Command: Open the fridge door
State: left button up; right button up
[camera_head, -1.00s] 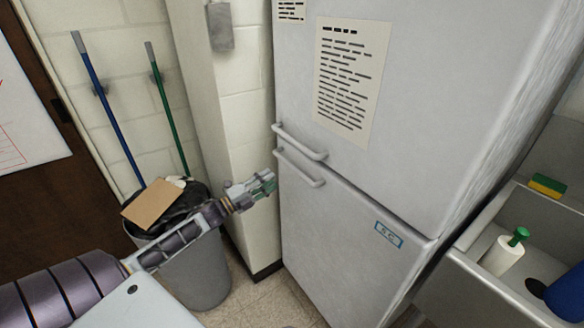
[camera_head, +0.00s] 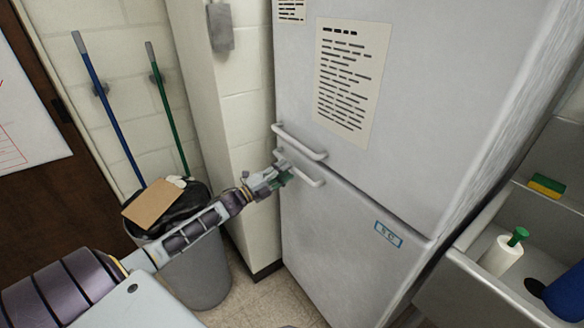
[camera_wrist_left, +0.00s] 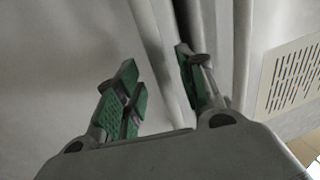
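The white fridge (camera_head: 345,240) has an upper door (camera_head: 420,100) and a lower door (camera_head: 330,235), both shut. The upper handle (camera_head: 300,143) and lower handle (camera_head: 310,176) are white bars near the seam between the doors. My left gripper (camera_head: 284,177) is at the left end of the lower handle, covering part of it. In the left wrist view, its green-padded fingers (camera_wrist_left: 158,88) are spread apart. A pale bar, apparently the lower handle (camera_wrist_left: 155,45), runs between them in the picture; whether it touches the pads I cannot tell. My right gripper is not in view.
A wall corner (camera_head: 245,130) is close left of the fridge. A sink (camera_head: 490,285) with a bottle (camera_head: 502,255) is at the right.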

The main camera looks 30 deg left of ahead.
pick_arm(q)
jog(key=x, duration=0.3)
jog(key=shift+w+d+r, duration=0.1)
jog(key=shift+w+d, duration=0.05)
jog(key=shift+w, duration=0.25)
grip_shut()
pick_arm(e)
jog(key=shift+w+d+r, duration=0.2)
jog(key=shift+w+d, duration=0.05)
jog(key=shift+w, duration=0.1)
